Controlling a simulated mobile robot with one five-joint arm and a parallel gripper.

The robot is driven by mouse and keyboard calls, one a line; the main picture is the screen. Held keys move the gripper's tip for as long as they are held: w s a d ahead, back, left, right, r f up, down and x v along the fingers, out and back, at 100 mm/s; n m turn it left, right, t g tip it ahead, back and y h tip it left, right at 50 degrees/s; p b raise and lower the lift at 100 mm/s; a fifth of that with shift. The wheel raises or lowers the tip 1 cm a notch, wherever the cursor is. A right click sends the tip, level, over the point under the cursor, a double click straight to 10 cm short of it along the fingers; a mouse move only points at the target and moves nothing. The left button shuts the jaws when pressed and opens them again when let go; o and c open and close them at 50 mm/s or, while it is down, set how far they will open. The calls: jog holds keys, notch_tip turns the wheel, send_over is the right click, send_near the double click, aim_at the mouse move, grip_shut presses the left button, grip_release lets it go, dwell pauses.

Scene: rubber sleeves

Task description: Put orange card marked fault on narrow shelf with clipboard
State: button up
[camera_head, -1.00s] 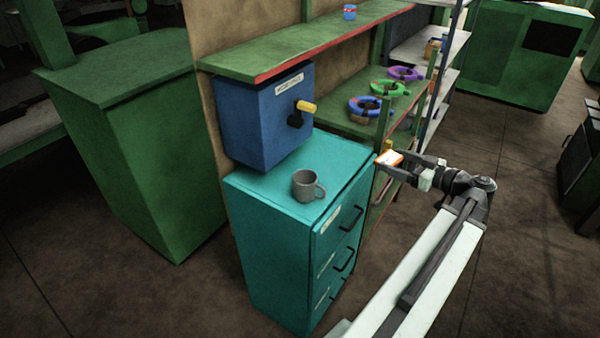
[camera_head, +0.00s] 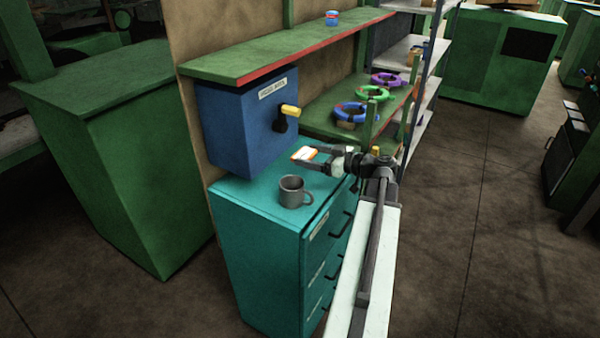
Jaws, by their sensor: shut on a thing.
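The orange card (camera_head: 304,154) has a white face and an orange edge. My gripper (camera_head: 308,155) is shut on it and holds it above the back right part of the teal cabinet's top, behind the grey mug. The word on the card is too small to read. A narrow green shelf (camera_head: 285,50) with a red front edge runs along the wall above the blue box. I cannot make out a clipboard on it.
A grey mug (camera_head: 291,192) stands on the teal cabinet (camera_head: 238,197). A blue box (camera_head: 232,125) with a yellow-tipped handle (camera_head: 289,110) is at the back. Coloured rings (camera_head: 351,113) lie on a lower green shelf. A small blue can (camera_head: 332,18) stands on the upper shelf.

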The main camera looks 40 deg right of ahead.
aim_at(303, 175)
jog(key=shift+x, duration=1.05)
notch_tip(303, 175, down, 2)
jog(key=b, duration=0.2)
jog(key=shift+w+f+b, duration=0.1)
jog(key=shift+f+b, duration=0.15)
jog(key=shift+b, duration=0.15)
notch_tip(303, 175, down, 4)
jog(key=b, duration=0.4)
jog(key=shift+f, duration=0.1)
jog(key=shift+w+f+b, duration=0.2)
jog(key=shift+f+b, duration=0.05)
jog(key=shift+b, duration=0.1)
jog(key=shift+r, duration=0.25)
jog(key=shift+f, duration=0.2)
jog(key=o, duration=1.3)
jog(key=shift+o, duration=0.2)
jog(key=shift+r, duration=0.15)
